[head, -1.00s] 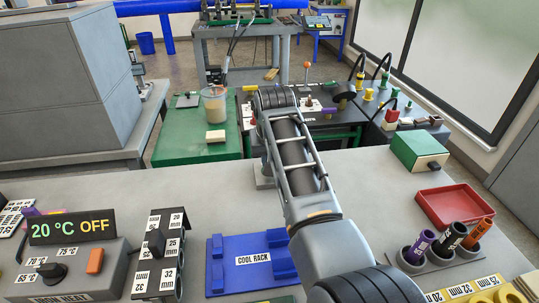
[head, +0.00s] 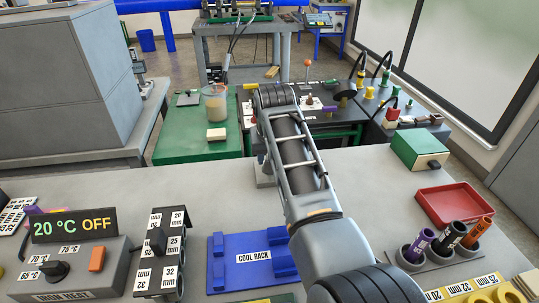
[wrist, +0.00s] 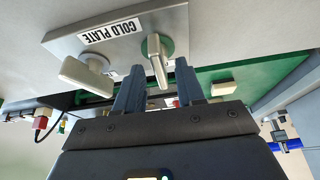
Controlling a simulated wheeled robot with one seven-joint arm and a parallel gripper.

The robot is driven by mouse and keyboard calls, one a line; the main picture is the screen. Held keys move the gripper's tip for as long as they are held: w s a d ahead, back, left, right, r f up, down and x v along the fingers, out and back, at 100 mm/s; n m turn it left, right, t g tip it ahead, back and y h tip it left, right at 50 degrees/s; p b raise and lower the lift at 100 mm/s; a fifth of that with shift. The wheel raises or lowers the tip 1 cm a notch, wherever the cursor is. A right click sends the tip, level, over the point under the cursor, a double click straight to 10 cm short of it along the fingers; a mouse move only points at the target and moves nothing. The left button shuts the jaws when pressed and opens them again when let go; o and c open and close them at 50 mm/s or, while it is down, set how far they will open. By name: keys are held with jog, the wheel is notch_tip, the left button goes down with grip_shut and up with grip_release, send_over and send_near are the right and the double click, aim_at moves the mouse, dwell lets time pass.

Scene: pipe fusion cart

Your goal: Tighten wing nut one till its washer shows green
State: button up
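In the wrist view, a grey plate (wrist: 125,32) labelled COLD PLATE shows upside down. A metal wing-shaped handle (wrist: 157,62) sits at its right side, with a green washer (wrist: 167,45) around its base. I cannot read a number on it. My gripper (wrist: 158,72) is open, with one finger on each side of the handle's lower end; I cannot tell whether either touches. A pale T-shaped handle (wrist: 86,75) is left of the fingers. In the head view my arm hides the gripper and most of that spot.
On the near bench are a blue cool rack (head: 233,280), a red tray (head: 425,198), a green box (head: 420,152) and an iron heat box (head: 75,280) reading 20 °C OFF. A green table (head: 180,145) with a beaker (head: 214,103) stands beyond.

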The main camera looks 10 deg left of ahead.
jog(key=shift+p+v, duration=1.85)
jog(key=shift+v, duration=1.95)
jog(key=shift+f, duration=0.1)
